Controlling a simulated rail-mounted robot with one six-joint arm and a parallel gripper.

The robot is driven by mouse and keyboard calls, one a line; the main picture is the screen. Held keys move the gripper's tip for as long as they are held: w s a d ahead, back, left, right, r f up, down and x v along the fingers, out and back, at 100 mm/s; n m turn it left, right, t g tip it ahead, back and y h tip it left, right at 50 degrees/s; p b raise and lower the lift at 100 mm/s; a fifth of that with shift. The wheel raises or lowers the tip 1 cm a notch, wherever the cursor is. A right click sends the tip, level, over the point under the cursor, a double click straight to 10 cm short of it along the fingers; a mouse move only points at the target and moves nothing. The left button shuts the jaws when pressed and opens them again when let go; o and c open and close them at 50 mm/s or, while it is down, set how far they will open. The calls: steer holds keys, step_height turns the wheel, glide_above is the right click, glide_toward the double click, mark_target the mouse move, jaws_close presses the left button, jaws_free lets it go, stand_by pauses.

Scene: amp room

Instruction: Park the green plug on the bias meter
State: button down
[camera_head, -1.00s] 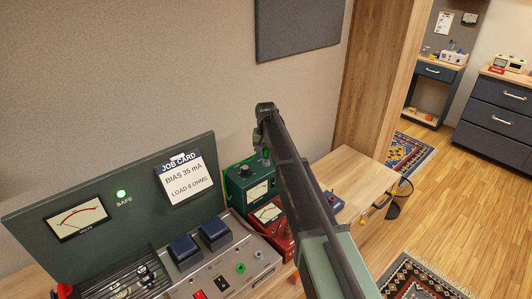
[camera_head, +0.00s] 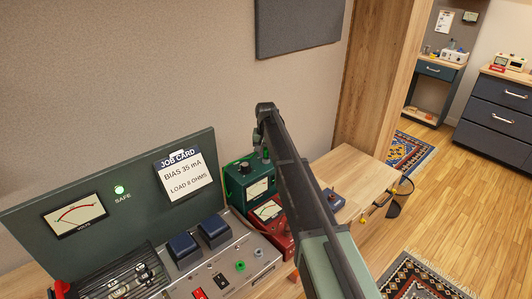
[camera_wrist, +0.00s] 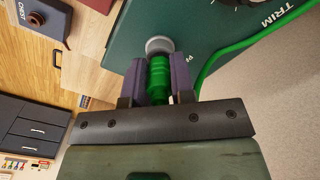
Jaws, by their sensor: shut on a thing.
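The dark green meter box (camera_head: 244,186), which I take as the bias meter, stands right of the job card panel, with a dial and a black knob on it. The green plug (camera_wrist: 159,80) is between the two fingers of my gripper (camera_wrist: 159,72), which is shut on it. The plug's far end meets a pale grey round socket (camera_wrist: 159,45) on the green box's top, beside a partly hidden label. I cannot tell how deep it sits. A green cable (camera_wrist: 215,65) curves to the right. In the head view my arm partly hides this area.
A red meter box (camera_head: 268,212) stands just in front of the green one. The grey amp chassis (camera_head: 232,272) with switches and sockets is at the lower left.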

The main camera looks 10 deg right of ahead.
steer(key=shift+f, duration=0.2)
steer(key=c, duration=0.9)
jaws_free()
step_height(320, 180, up, 11)
steer(key=p, duration=1.1)
steer(key=shift+r, duration=0.15)
steer(key=shift+f, duration=0.2)
